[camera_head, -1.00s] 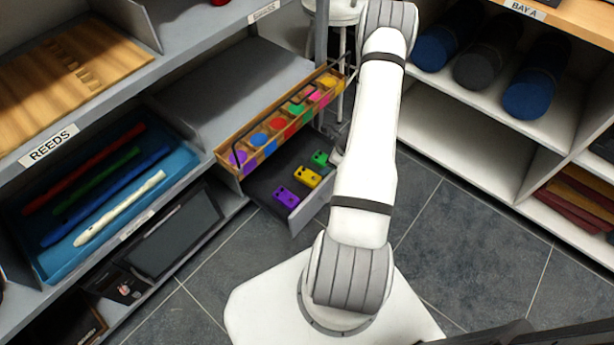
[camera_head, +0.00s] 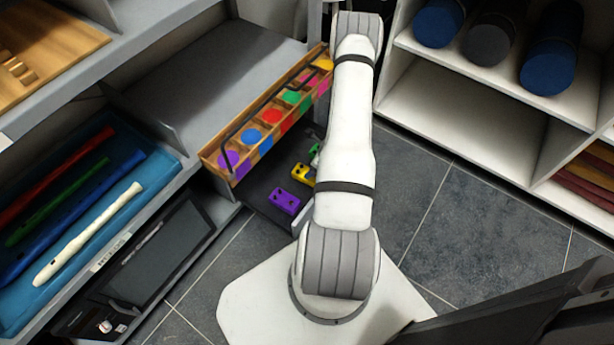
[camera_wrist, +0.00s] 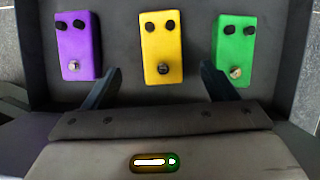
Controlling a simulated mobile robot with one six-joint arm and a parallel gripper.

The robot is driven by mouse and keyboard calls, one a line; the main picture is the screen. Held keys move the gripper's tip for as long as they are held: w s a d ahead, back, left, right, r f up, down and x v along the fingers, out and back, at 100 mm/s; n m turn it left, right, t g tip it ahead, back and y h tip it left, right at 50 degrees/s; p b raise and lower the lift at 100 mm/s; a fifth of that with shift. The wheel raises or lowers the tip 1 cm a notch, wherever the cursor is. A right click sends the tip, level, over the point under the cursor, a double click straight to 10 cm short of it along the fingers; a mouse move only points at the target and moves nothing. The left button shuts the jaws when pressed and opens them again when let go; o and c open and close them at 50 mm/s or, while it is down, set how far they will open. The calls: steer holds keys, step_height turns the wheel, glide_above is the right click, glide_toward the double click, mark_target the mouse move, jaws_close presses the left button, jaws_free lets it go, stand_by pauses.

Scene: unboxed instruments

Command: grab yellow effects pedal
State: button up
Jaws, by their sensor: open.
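The yellow effects pedal (camera_wrist: 161,48) lies in a dark drawer between a purple pedal (camera_wrist: 77,46) and a green pedal (camera_wrist: 235,45). Each pedal has two black knobs and a footswitch. My gripper (camera_wrist: 158,82) is open and empty in the wrist view. Its fingers point toward the yellow pedal, one to each side of its lower end and apart from it. In the head view the yellow pedal (camera_head: 302,175) is partly hidden behind my arm, and so is the green one. My gripper is hidden in that view.
A wooden rack with coloured discs (camera_head: 205,157) sits on the shelf edge above the drawer (camera_head: 259,195). A blue tray (camera_head: 165,163) of recorders is on the left shelf. Shelves with rolled cylinders (camera_head: 550,45) stand at right. Tiled floor is clear at right.

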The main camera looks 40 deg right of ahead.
mark_target(299, 172)
steer(key=b+x, duration=0.1)
steer(key=x, duration=0.3)
steer(key=b+x, duration=0.2)
steer(key=x, duration=0.3)
steer(key=shift+s+d+f, duration=0.15)
steer(key=shift+d+f, duration=0.05)
steer(key=shift+f, duration=0.05)
steer(key=shift+r, duration=0.1)
steer(key=c, duration=1.2)
